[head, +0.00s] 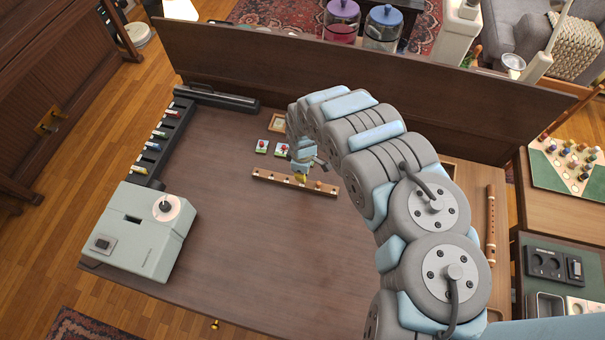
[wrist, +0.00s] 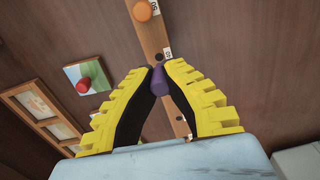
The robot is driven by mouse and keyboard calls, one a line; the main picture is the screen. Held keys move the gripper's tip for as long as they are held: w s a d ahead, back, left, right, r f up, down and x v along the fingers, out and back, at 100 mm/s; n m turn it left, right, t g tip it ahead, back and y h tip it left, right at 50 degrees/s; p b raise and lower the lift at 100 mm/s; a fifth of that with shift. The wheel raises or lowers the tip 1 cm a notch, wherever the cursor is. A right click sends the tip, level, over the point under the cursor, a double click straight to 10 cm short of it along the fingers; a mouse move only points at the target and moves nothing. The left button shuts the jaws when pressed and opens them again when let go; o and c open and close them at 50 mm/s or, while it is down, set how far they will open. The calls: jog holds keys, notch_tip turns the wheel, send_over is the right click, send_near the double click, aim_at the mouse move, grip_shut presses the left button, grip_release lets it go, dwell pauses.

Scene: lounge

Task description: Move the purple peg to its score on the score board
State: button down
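The score board (head: 270,177) is a narrow wooden strip with a row of holes, lying on the table in the head view. It also shows in the wrist view (wrist: 151,33), with small white number labels along its edge. My gripper (head: 299,177) is over the middle of the board. In the wrist view its yellow fingers with black pads (wrist: 160,70) are closed around the purple peg (wrist: 160,84). The peg's end is close to a dark hole in the board; I cannot tell whether it is in a hole. An orange peg (wrist: 144,10) stands on the board.
Two picture cards with red pieces, one showing in the wrist view (wrist: 87,77), and a wooden frame (head: 278,123) lie behind the board. A pale green machine (head: 143,235) and a black rack (head: 160,148) stand at left. The table's front middle is clear.

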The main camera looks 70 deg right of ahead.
jog(key=shift+f+b, duration=0.5)
jog(key=shift+f, duration=0.1)
jog(key=shift+f, duration=0.15)
jog(key=shift+p, duration=0.65)
dwell(0.6)
jog(key=shift+f+b, duration=0.75)
jog(key=shift+f, duration=0.55)
dwell(0.4)
jog(key=c, duration=1.2)
grip_release()
jog(key=shift+o, duration=0.2)
jog(key=shift+r, duration=0.15)
jog(key=shift+d+r+p, duration=0.1)
jog(key=shift+r+p, duration=2.65)
jog(key=shift+r, duration=0.2)
